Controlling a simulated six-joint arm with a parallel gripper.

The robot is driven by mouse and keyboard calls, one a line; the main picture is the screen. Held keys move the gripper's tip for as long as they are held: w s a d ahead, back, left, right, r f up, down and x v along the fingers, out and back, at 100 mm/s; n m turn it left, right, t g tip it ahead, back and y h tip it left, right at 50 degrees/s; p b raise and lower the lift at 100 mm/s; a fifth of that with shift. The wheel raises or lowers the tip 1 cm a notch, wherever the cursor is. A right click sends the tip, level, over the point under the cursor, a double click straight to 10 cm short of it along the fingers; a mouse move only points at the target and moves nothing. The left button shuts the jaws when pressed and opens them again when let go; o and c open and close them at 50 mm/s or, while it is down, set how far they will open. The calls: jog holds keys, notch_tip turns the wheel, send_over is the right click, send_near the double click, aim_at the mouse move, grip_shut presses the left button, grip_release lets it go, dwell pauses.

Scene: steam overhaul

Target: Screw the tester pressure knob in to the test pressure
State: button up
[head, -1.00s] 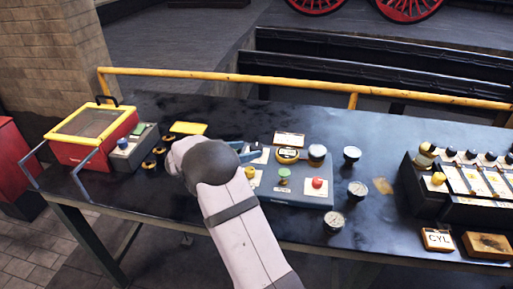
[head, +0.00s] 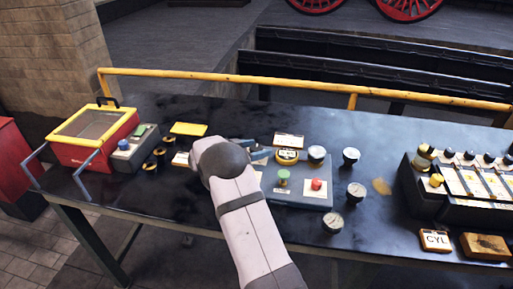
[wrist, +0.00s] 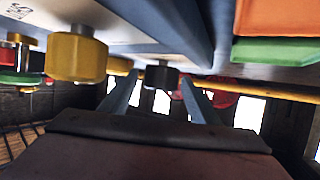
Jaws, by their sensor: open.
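The tester (head: 300,195) is a blue-grey box on the dark bench, with a green knob (head: 283,177), a red knob (head: 316,184) and a round dial (head: 287,157) on top. My gripper (head: 259,153) is at its left rear part in the head view, partly hidden by my arm. In the wrist view the fingers (wrist: 160,92) are apart and empty. A dark cylindrical knob (wrist: 161,76) shows between and beyond their tips, with no clear contact. A yellow knob (wrist: 78,57) is left of the fingers there; my arm hides it in the head view. I cannot tell which knob sets the pressure.
Loose gauges (head: 332,222) stand right of the tester. A black rack (head: 460,205) with labelled knobs is at the right, a red case (head: 85,155) at the left. A yellow rail (head: 230,78) runs along the back edge. The bench behind the tester is mostly clear.

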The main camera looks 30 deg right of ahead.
jog(key=shift+d, duration=0.1)
jog(key=c, duration=1.1)
jog(key=shift+o, duration=0.2)
jog(key=shift+r+p, duration=0.1)
jog(key=shift+p, duration=0.2)
jog(key=shift+w+r+m+g+p, duration=0.1)
jog(key=shift+m+g+p, duration=0.2)
jog(key=shift+m, duration=0.1)
jog(key=shift+m+g+h+p, duration=0.3)
jog(key=shift+m+g, duration=0.2)
jog(key=shift+g, duration=0.1)
jog(key=shift+d+m+g+b, duration=0.1)
jog(key=shift+m+g+b, duration=0.5)
jog(key=shift+m+g, duration=0.4)
jog(key=shift+m+g+b, duration=0.5)
jog(key=shift+g+b, duration=0.3)
